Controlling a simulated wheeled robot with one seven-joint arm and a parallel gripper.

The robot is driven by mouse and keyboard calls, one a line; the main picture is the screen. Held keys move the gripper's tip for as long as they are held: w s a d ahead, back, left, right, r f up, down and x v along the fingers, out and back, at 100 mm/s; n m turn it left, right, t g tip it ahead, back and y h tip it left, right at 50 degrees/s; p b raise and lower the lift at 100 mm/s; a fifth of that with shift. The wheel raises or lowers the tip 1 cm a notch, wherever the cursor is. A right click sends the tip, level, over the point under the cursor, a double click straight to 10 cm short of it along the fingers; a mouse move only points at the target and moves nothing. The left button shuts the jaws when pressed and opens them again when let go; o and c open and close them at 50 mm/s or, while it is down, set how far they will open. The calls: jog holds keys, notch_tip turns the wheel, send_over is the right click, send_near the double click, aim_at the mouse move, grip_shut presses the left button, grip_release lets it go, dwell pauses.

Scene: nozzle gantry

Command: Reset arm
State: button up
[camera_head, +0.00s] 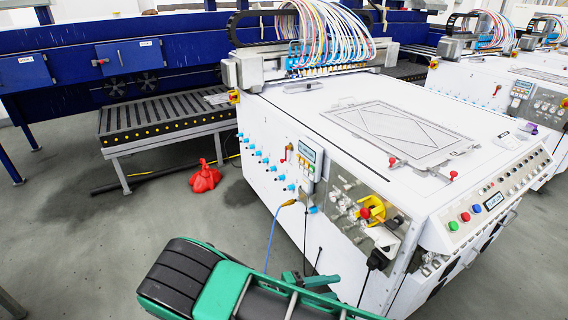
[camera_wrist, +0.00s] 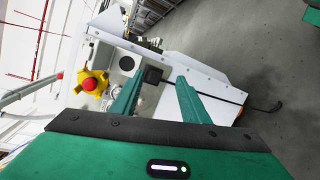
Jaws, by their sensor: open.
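My gripper (camera_wrist: 157,97) shows in the wrist view as two green fingers spread apart with nothing between them. Beyond them is a white machine cabinet (camera_wrist: 200,67) with a black plug (camera_wrist: 152,75) and a yellow rotary switch with a red centre (camera_wrist: 90,84). In the head view, my green and black arm crosses the bottom edge, close in front of the white gantry machine (camera_head: 262,110). There the fingertips are not clearly seen.
The yellow switch (camera_head: 371,209) and black plug (camera_head: 377,259) sit on the machine's near side. A blue cable (camera_head: 271,240) hangs beside my arm. A red object (camera_head: 205,178) lies on the floor by a roller conveyor (camera_head: 160,118). Grey floor (camera_head: 70,230) is open at left.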

jog(key=s+d+r+m+g+y, duration=0.2)
jog(key=d+r+m+g+y, duration=0.65)
jog(key=d+r, duration=1.15)
jog(key=s+d+r+m+t+y, duration=0.2)
jog(key=s+r, duration=0.4)
jog(key=s, duration=0.3)
jog(key=s+d+r+m+t+y, duration=0.2)
jog(key=s+d+r+y, duration=0.3)
jog(key=s, duration=0.4)
jog(key=shift+s+d+r, duration=0.25)
jog(key=shift+d+r, duration=0.1)
jog(key=shift+r, duration=0.3)
jog(key=shift+w+f, duration=0.25)
jog(key=shift+w, duration=0.35)
dwell(0.8)
